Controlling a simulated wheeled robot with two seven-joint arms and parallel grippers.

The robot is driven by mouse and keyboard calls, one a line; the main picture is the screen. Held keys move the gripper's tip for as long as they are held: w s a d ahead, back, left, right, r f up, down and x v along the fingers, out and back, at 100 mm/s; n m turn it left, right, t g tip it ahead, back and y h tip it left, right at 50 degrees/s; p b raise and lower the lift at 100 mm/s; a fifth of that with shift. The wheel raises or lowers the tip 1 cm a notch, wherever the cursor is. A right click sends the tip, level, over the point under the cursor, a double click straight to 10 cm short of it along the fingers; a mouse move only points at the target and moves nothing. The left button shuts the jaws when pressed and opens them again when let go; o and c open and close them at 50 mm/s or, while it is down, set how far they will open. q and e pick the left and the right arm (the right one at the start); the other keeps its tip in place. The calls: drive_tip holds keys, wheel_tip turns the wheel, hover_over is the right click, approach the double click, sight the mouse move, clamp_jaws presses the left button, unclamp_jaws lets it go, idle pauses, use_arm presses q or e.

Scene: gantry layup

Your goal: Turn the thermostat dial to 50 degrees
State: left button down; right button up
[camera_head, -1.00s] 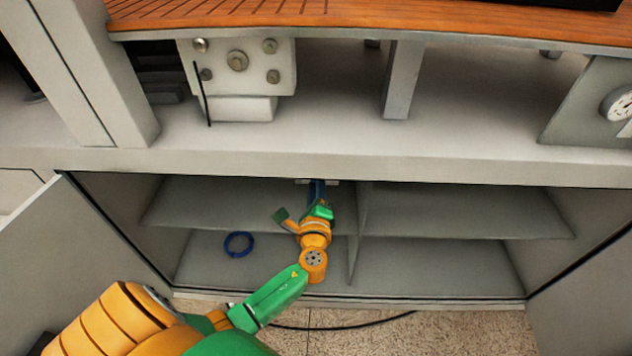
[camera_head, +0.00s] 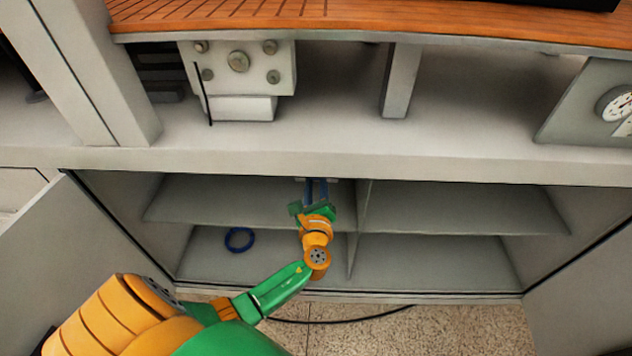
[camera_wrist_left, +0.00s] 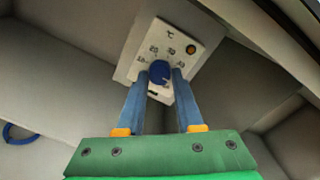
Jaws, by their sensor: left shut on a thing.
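The thermostat panel (camera_wrist_left: 150,45) is a pale plate with a °C mark and small numbers, in the left wrist view. Its round blue dial (camera_wrist_left: 160,72) sits between the fingertips of my left gripper (camera_wrist_left: 161,78). The gripper is shut on the dial, one blue finger on each side. The numbers are too small to read surely, so I cannot tell the dial's setting. In the head view my left gripper (camera_head: 317,184) reaches into the open cabinet under its top edge, where the dial is hidden. My right gripper is in neither view.
A small amber round light or button (camera_wrist_left: 191,49) is on the panel near the dial. A blue ring (camera_head: 240,240) lies on the cabinet's lower left shelf. Shelves and a middle divider (camera_head: 361,215) surround the arm. Cabinet doors stand open at both sides.

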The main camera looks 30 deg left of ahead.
use_arm(q)
drive_tip(key=c, duration=0.6)
unclamp_jaws()
drive_tip(key=shift+o, duration=0.2)
drive_tip(key=v, duration=0.7)
